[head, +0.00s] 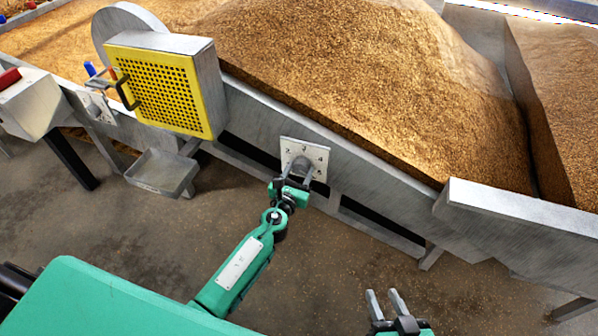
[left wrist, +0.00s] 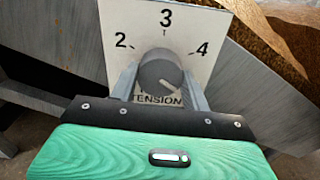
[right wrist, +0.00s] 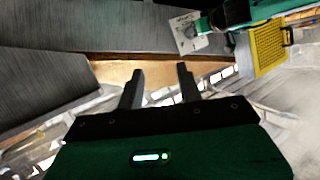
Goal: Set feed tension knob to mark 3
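The grey tension knob (left wrist: 160,76) is on a pale plate (left wrist: 222,28) marked 2, 3 and 4, with "TENSION" below. The 3 is straight above the knob. A short light line on the knob face points to the lower right, away from the 3. My left gripper (head: 296,180) is at the knob, with one finger on each side of it. I cannot tell whether the fingers press on it. The plate also shows in the head view (head: 318,153). My right gripper (head: 386,301) is open and empty, low and to the right, apart from the plate.
The plate is on the metal side of a trough heaped with grain (head: 330,70). A yellow perforated guard (head: 150,90) with a black handle is to the left, above a small metal tray (head: 162,172). Floor is clear around my right gripper.

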